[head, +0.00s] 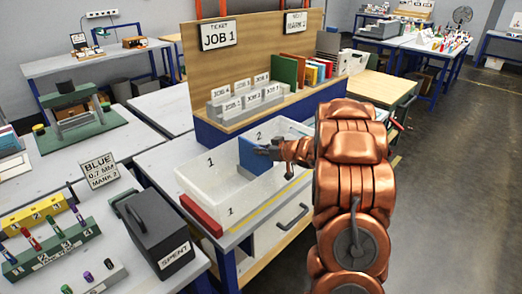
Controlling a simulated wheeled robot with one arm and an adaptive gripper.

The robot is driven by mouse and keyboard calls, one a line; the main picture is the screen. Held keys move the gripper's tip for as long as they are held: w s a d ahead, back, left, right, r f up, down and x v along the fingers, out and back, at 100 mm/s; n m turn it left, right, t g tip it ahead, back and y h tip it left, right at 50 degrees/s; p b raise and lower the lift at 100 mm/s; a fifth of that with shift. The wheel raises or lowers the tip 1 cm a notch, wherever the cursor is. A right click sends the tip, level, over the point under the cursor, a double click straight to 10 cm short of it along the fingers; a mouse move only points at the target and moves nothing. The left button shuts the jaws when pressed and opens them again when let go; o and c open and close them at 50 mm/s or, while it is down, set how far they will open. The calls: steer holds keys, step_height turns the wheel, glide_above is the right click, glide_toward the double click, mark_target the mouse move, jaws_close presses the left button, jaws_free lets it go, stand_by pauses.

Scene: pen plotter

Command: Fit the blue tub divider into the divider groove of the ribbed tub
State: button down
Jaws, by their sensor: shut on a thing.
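The ribbed tub (199,185) is a long white open box on the bench in the middle of the head view. Its walls carry the numbers 1 and 2. The blue tub divider (253,156) is an upright blue panel at the tub's middle to far part. My gripper (268,151) is shut on the divider at its right side. The divider's lower edge is inside the tub's outline, but I cannot tell whether it sits in the groove. The groove itself is not clear to see. My copper-coloured arm hides the tub's far right end.
A red block (201,215) is at the tub's near left end. A dark box marked SPENT (160,237) stands to the left. Behind the tub rises a wooden board (262,45) with JOB 1 and MARK 2 signs, above several labelled holders (240,100).

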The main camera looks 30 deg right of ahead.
steer(key=shift+f, duration=0.1)
steer(key=c, duration=1.2)
jaws_free()
